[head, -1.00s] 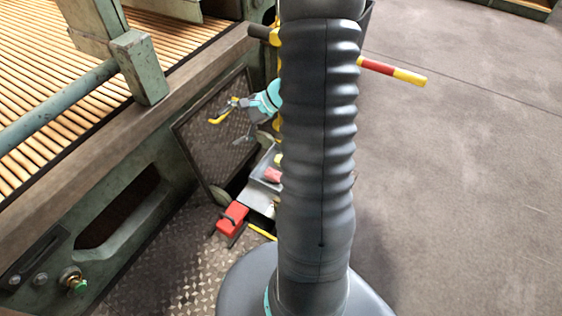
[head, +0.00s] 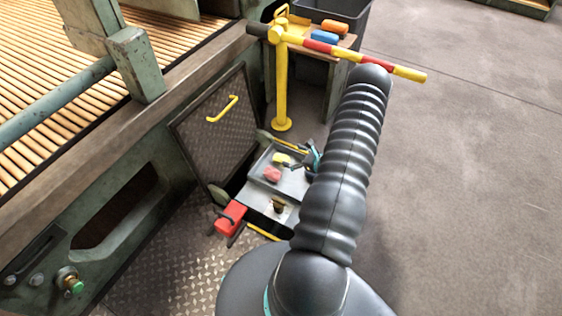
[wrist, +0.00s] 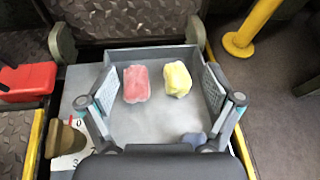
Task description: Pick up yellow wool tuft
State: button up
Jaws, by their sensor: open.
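The yellow wool tuft (wrist: 177,79) lies in a grey tray (wrist: 150,53), seen in the wrist view right of a pink-red tuft (wrist: 137,84). In the head view the yellow tuft (head: 281,159) is small and sits behind the red one (head: 272,174). My gripper (wrist: 160,85) is open and empty, its two pads spread to either side of both tufts in the wrist view. In the head view the gripper (head: 314,158) is by the tray's right side, partly hidden by my arm.
A red block-like object (head: 231,218) is left of the tray. A brown knob (wrist: 65,139) stands beside a numbered dial. A yellow post (head: 282,90) with a striped bar (head: 350,55) rises behind. A tread-plate panel (head: 215,125) leans open at left. A bluish lump (wrist: 194,139) lies low in the tray.

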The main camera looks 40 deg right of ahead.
aim_at(285, 160)
jog(key=s+d+f+m, duration=0.1)
jog(key=f, duration=0.1)
jog(key=s+d+f+m+h, duration=0.1)
jog(key=f, duration=0.2)
jog(key=s+f+m+h, duration=0.1)
jog(key=s+f, duration=0.1)
jog(key=shift+s+d+f, duration=0.1)
jog(key=shift+d+f, duration=0.05)
jog(key=shift+d, duration=0.25)
jog(key=shift+d+f+h, duration=0.1)
jog(key=shift+f+h, duration=0.15)
jog(key=shift+h, duration=0.15)
jog(key=x, duration=0.8)
jog(key=shift+w, duration=0.2)
jog(key=shift+a+b+x, duration=0.2)
jog(key=shift+b+x, duration=0.1)
jog(key=shift+x, duration=2.3)
jog(key=shift+r, duration=0.1)
jog(key=c, duration=1)
